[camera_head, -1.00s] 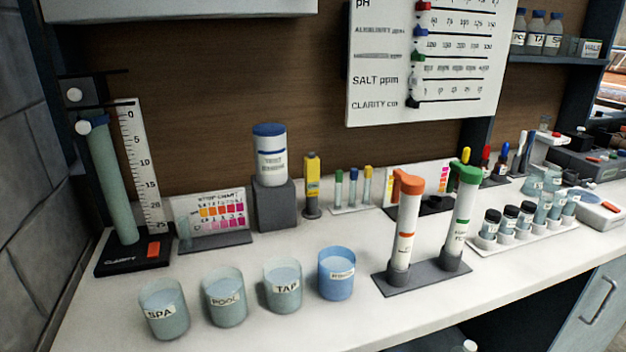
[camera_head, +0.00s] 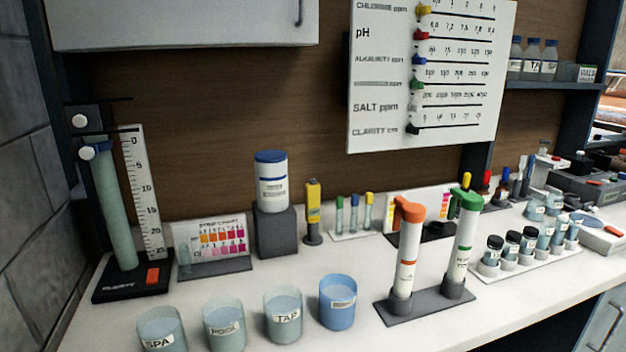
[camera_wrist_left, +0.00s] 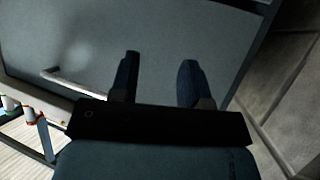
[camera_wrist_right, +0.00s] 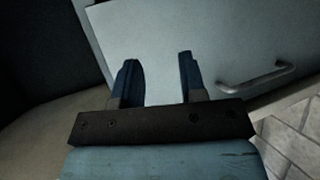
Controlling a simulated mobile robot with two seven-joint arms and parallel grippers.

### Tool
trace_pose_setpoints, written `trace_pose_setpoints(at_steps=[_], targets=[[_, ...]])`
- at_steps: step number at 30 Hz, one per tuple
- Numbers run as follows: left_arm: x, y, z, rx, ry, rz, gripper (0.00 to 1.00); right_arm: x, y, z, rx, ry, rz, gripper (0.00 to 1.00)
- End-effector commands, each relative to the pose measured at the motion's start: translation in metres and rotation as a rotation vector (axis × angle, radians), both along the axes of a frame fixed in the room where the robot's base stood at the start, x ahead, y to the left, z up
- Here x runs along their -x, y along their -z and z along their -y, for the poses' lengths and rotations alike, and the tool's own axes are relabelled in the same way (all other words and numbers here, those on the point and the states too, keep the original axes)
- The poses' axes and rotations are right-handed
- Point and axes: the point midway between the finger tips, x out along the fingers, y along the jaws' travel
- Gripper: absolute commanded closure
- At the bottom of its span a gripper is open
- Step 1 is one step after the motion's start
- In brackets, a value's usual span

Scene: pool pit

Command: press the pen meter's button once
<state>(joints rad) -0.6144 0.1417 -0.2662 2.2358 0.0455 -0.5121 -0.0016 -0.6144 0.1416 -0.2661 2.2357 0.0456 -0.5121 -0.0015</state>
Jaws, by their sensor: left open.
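A yellow pen-shaped device (camera_head: 313,207), which looks like the pen meter, stands upright in a small dark holder on the counter in the head view. It is right of the grey block with the white, blue-lidded tub. Its button is too small to make out. My left gripper (camera_wrist_left: 157,72) shows only in its own wrist view, open and empty in front of a grey cabinet surface. My right gripper (camera_wrist_right: 159,72) shows only in its own wrist view, open and empty before a pale cabinet door. Neither gripper is near the yellow device.
Two tall tubes with orange (camera_head: 409,250) and green caps stand front right. A clarity tube (camera_head: 115,215) with scale is at left. A tub (camera_head: 271,182) stands on a block beside the yellow device.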

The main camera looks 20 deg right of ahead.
Motion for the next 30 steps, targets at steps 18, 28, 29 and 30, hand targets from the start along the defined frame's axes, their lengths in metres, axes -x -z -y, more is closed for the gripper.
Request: trace_pose_setpoints(at_steps=[18, 28, 29, 30], targets=[[0.0, 0.0, 0.0, 0.0, 0.0, 0.0, 0.57, -0.0001, -0.0002, -0.0001, 0.0, 0.0, 0.0, 1.0], [0.0, 0.0, 0.0, 0.0, 0.0, 0.0, 0.57, -0.0001, -0.0002, -0.0001, 0.0, 0.0, 0.0, 1.0], [0.0, 0.0, 0.0, 0.0, 0.0, 0.0, 0.57, -0.0001, -0.0002, -0.0001, 0.0, 0.0, 0.0, 1.0], [0.0, 0.0, 0.0, 0.0, 0.0, 0.0, 0.57, -0.0001, -0.0002, -0.0001, 0.0, 0.0, 0.0, 1.0]])
